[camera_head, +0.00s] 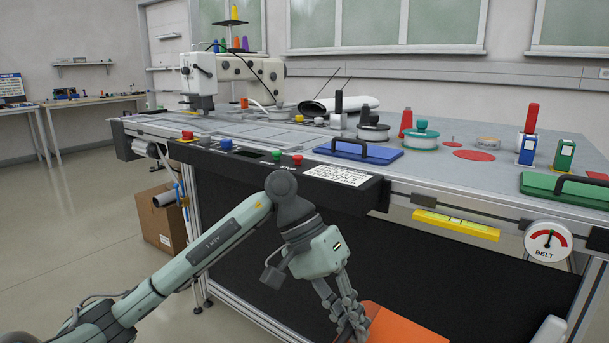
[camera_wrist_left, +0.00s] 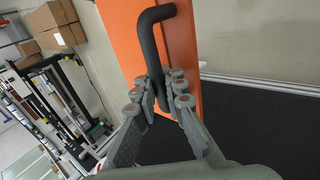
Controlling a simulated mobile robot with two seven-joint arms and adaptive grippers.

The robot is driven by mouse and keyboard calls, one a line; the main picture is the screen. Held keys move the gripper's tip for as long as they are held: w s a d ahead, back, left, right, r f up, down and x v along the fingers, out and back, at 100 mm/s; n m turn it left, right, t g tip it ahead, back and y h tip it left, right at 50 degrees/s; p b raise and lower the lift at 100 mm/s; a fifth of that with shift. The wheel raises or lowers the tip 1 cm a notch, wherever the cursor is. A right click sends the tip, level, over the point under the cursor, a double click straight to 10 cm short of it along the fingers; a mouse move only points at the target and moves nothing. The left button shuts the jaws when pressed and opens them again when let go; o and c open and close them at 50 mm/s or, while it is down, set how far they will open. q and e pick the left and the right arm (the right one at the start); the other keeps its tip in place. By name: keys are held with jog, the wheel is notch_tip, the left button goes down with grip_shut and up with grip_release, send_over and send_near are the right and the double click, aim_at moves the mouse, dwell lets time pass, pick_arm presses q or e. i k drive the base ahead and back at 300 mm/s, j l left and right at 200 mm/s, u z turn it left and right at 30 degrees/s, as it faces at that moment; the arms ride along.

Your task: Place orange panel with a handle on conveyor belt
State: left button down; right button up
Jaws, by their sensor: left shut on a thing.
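The orange panel (camera_head: 402,326) shows at the bottom of the head view, in front of the table and below its top, partly cut off by the frame. My left gripper (camera_head: 350,325) is at its left side. In the left wrist view my left gripper (camera_wrist_left: 166,92) is shut on the black handle (camera_wrist_left: 148,38) of the orange panel (camera_wrist_left: 188,55). The conveyor belt is hard to tell apart; grey flat plates (camera_head: 255,132) lie on the tabletop near the sewing machine. My right gripper is not in view.
A blue panel with a handle (camera_head: 358,151) and a green panel (camera_head: 566,188) lie along the table's front edge. A control strip with buttons (camera_head: 240,165) and a BELT gauge (camera_head: 547,240) are on the front. Spools (camera_head: 421,137) and a sewing machine (camera_head: 235,77) stand behind.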

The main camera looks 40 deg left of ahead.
aim_at(276, 134)
jog(key=j, duration=2.7)
jog(key=k, duration=0.05)
